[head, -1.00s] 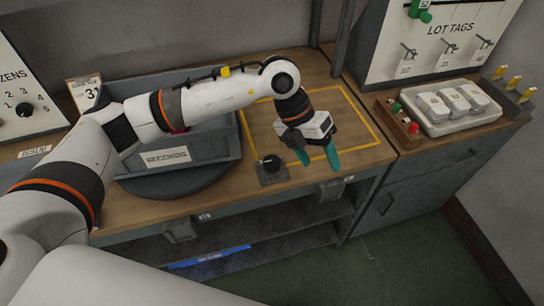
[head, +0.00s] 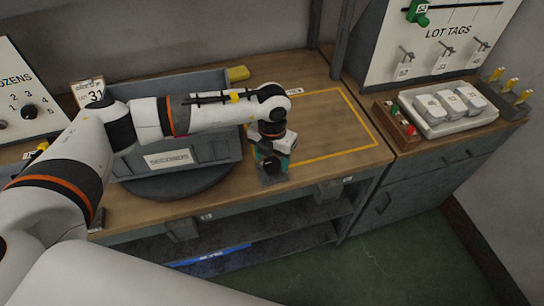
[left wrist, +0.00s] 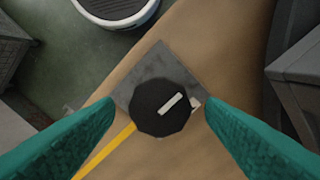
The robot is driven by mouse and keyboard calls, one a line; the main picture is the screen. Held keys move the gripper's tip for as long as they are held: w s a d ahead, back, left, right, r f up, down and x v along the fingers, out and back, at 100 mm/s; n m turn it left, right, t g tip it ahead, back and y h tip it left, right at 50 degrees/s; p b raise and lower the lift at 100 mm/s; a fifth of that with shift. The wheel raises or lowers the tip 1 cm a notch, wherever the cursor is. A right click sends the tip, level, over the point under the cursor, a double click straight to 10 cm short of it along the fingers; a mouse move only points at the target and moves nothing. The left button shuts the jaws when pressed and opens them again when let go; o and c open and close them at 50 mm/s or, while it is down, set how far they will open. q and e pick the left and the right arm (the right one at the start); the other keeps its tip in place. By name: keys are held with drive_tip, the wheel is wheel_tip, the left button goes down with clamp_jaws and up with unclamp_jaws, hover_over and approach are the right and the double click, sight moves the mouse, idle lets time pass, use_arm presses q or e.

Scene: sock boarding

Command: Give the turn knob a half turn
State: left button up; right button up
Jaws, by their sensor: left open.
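The turn knob is a black round knob with a white pointer mark on a square grey plate. In the left wrist view the knob (left wrist: 152,112) sits between the two teal fingertips, with the mark pointing to the upper right. The plate (left wrist: 152,66) shows around it. My left gripper (left wrist: 159,106) is open, one finger on each side of the knob, with a gap on both sides. In the head view the gripper (head: 267,156) hangs over the knob at the bench's front edge and partly hides it. My right gripper is not in view.
A grey SECONDS bin (head: 217,150) on a round dark base stands left of the knob. A yellow outlined area (head: 335,125) of the wooden bench to the right is clear. A tray of white tags (head: 430,120) stands further right.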

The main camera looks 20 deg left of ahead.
use_arm(q)
drive_tip(key=shift+f, duration=0.5)
drive_tip(key=c, duration=1)
